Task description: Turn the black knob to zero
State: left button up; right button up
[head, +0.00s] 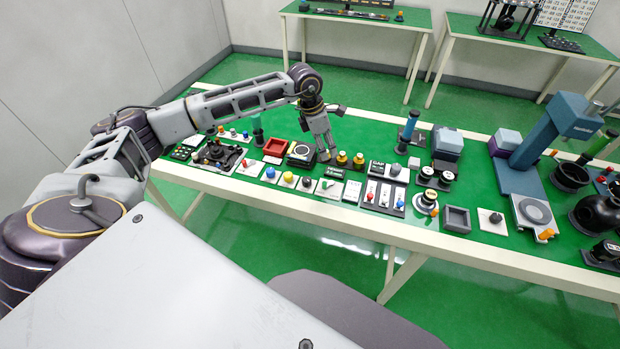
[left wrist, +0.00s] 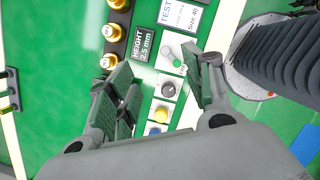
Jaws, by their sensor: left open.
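The black knob (left wrist: 168,90) is a round dial on a small white plate. In the left wrist view it lies between my two open fingers, with a gap on either side. My left gripper (head: 326,156) points down above the table, behind and a little right of the knob. In the left wrist view, my left gripper (left wrist: 161,62) is open and empty. The dial's markings are too small to read. My right gripper is out of view.
Gold-topped pieces (head: 342,158) and a label block (head: 335,171) are near. The green table (head: 235,172) is crowded; its front edge is white.

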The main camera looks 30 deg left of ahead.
pick_arm(q)
jog(key=g+y, duration=0.1)
jog(key=y, duration=0.1)
send_over(306, 179)
jog(key=w, duration=0.1)
jog(key=shift+s+f+m+g, duration=0.4)
jog(key=shift+s+f+g, duration=0.05)
jog(key=shift+s+g, duration=0.05)
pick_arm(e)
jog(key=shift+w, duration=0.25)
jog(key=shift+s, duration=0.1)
pick_arm(q)
notch_tip(306, 179, down, 12)
jog(key=shift+r+p, duration=0.15)
jog(key=shift+p, duration=0.35)
jog(key=shift+f, duration=1.05)
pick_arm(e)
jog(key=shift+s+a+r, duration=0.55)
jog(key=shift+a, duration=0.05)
